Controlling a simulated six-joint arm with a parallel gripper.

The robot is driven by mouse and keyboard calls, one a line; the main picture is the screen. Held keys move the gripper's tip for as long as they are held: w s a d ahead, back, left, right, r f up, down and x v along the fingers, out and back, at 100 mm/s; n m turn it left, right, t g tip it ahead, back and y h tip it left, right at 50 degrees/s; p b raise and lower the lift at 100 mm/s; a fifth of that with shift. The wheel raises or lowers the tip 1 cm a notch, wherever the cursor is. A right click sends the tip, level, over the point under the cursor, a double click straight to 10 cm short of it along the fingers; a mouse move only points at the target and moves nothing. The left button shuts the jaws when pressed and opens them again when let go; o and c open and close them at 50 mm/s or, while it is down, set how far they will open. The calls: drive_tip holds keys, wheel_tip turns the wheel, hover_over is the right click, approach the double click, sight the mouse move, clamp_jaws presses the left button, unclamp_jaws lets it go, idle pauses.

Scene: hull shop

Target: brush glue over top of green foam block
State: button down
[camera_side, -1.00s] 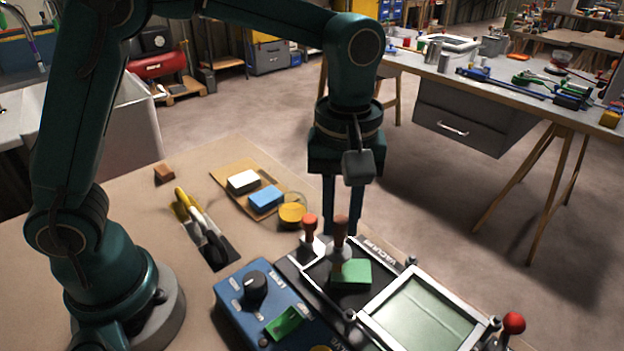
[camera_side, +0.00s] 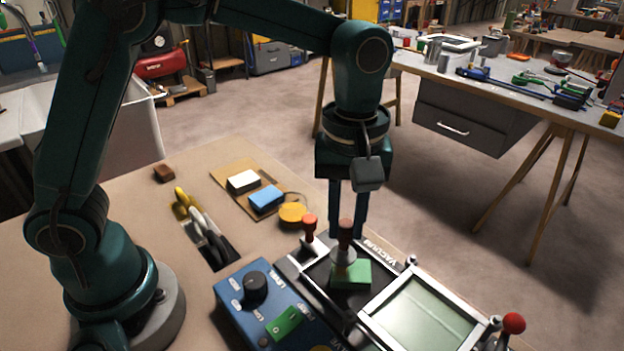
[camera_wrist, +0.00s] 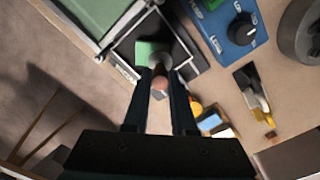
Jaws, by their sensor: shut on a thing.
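The green foam block (camera_side: 360,276) lies in the dark bed of the vacuum former, and it also shows in the wrist view (camera_wrist: 145,50). My gripper (camera_side: 347,232) is above it, shut on the brown handle of the brush (camera_side: 346,236). The brush is about upright, with its pale lower end over the left part of the block's top. It seems to touch the top, but I cannot tell for sure. In the wrist view the handle end (camera_wrist: 160,84) sits between my fingertips and the brush hides part of the block. No glue can be made out on the block.
A round yellow pot (camera_side: 292,212) stands left of the former. A white block (camera_side: 243,181) and a blue block (camera_side: 266,198) lie on a brown board. A red-knobbed handle (camera_side: 310,224) stands close left of the brush. The clear-windowed frame (camera_side: 425,312) lies at right.

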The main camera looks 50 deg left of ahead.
drive_tip(key=shift+w+d, duration=0.25)
drive_tip(key=shift+d, duration=0.05)
drive_tip(key=shift+w+d, duration=0.5)
drive_tip(key=shift+w, duration=0.1)
drive_tip(key=shift+w+d, duration=0.45)
drive_tip(key=shift+d, duration=0.05)
drive_tip(key=shift+s, duration=0.1)
drive_tip(key=shift+s+a, duration=0.45)
drive_tip(key=shift+a, duration=0.1)
drive_tip(key=shift+s, duration=0.1)
drive_tip(key=shift+s+a, duration=0.4)
drive_tip(key=shift+a, duration=0.05)
